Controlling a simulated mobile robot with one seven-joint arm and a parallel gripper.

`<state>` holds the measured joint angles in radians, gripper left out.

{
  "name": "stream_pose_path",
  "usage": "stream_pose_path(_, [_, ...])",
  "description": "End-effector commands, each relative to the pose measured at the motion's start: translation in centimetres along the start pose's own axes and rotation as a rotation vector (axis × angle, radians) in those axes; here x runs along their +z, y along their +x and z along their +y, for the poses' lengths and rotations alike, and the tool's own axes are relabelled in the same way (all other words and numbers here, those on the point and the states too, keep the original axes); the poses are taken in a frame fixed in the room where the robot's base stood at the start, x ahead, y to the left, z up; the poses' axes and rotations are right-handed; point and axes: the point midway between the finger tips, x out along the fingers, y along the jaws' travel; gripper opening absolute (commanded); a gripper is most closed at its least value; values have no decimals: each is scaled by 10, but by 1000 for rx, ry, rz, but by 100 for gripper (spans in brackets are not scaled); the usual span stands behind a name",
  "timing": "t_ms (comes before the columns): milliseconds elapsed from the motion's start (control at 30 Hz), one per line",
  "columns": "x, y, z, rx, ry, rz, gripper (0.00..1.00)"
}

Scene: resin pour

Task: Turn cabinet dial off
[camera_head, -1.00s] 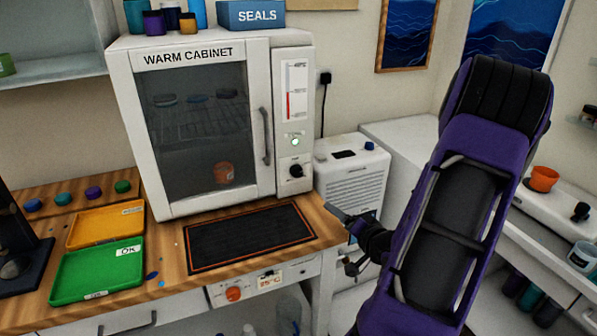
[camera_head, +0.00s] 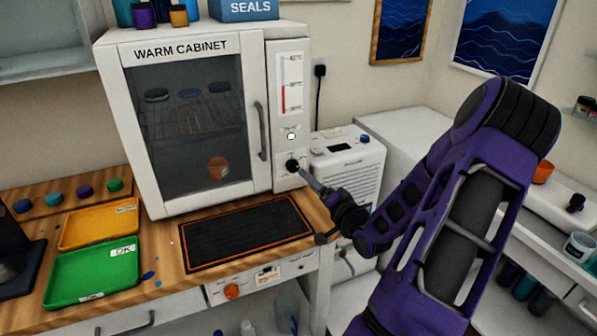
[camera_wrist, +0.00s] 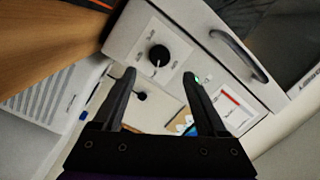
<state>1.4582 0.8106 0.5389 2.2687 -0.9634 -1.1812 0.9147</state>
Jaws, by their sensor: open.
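The warm cabinet (camera_head: 190,120) stands on the wooden bench with its glass door shut. Its black dial (camera_head: 292,166) is low on the right front panel, under a small lit green lamp (camera_head: 291,136). In the wrist view the dial (camera_wrist: 159,56) sits just beyond my fingertips, between their lines, with a white mark on its edge. My gripper (camera_wrist: 163,78) is open and empty, its two dark fingers apart. In the head view my gripper (camera_head: 309,180) reaches in from the right, close to the dial; whether a finger touches it I cannot tell.
A black mat (camera_head: 245,234) lies before the cabinet. Green (camera_head: 92,276) and orange (camera_head: 98,226) trays are at left. A white unit (camera_head: 345,165) stands right of the cabinet, near my arm. The door handle (camera_head: 261,130) sticks out beside the panel.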

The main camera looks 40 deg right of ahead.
Motion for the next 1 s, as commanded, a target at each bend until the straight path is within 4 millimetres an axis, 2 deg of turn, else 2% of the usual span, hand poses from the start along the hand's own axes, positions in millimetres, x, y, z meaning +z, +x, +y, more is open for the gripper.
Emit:
stream_pose_path(100, [1,26,0,-2,0,-1,75])
stream_pose_path(333, [0,60,0,-1,-1,0,75])
stream_pose_path(500, [0,69,0,0,0,1,75])
stream_pose_path(767, [0,70,0,1,0,1,75])
stream_pose_path(1000, [0,70,0,1,0,1,34])
